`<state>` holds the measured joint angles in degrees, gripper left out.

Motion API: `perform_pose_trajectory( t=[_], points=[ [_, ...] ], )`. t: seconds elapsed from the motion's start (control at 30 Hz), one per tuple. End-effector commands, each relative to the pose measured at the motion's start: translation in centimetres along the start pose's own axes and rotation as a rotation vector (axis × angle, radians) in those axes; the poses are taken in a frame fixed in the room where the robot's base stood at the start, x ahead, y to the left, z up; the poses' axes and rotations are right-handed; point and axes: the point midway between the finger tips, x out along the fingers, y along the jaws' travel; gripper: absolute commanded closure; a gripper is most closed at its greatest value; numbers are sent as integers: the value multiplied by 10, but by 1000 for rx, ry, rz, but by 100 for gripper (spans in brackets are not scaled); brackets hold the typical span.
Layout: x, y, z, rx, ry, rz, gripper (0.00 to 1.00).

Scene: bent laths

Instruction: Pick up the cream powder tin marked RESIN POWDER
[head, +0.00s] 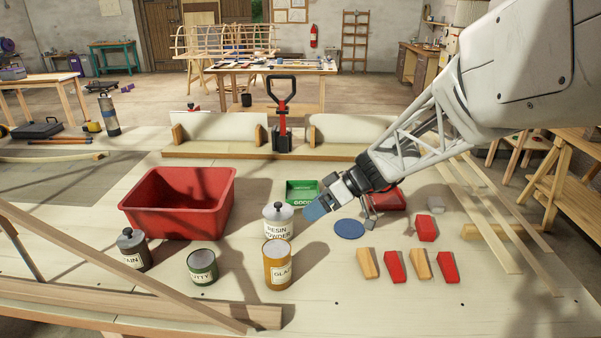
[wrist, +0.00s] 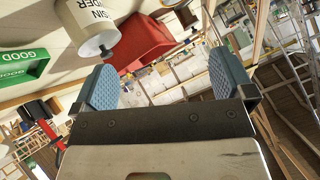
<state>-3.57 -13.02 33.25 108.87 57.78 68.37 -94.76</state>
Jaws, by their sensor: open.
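The cream powder tin (head: 278,229) stands upright on the bench in the head view, marked RESIN POWDER, with a pale lid and dark knob. In the wrist view the tin (wrist: 92,22) shows at the upper left, cut by the frame edge, beyond the left finger and not between the fingers. My gripper (head: 335,203) is just right of the tin in the head view, tilted, with one blue fingertip close to it; I cannot tell the exact gap. The wrist view shows my gripper (wrist: 164,80) open, its blue pads wide apart with nothing held.
An amber GLAZE tin (head: 278,268) stands in front of the cream tin. A green PUTTY tin (head: 202,267), a grey STAIN tin (head: 133,252) and a red bin (head: 158,216) are left. A green GOOD tray (head: 296,188) is behind. Red and wooden wedges (head: 394,267) lie right.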

Motion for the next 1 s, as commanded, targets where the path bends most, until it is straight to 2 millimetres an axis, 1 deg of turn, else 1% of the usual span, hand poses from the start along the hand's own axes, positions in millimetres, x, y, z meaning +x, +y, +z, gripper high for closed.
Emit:
perform_pose_trajectory(
  t=[0.03,0.2,0.3,0.4,0.5,0.6,0.7,1.0],
  points=[
    [10,15,-4,-40,34,-18,0],
    [39,58,-20,-201,168,-45,0],
    [54,81,-26,-287,241,-43,0],
    [66,100,-31,-358,303,-32,0],
    [74,113,-34,-410,345,-20,0],
    [79,121,-34,-438,369,-12,0],
    [80,123,-35,-451,379,-8,0],
    [81,123,-36,-451,379,-8,0]
  ],
)
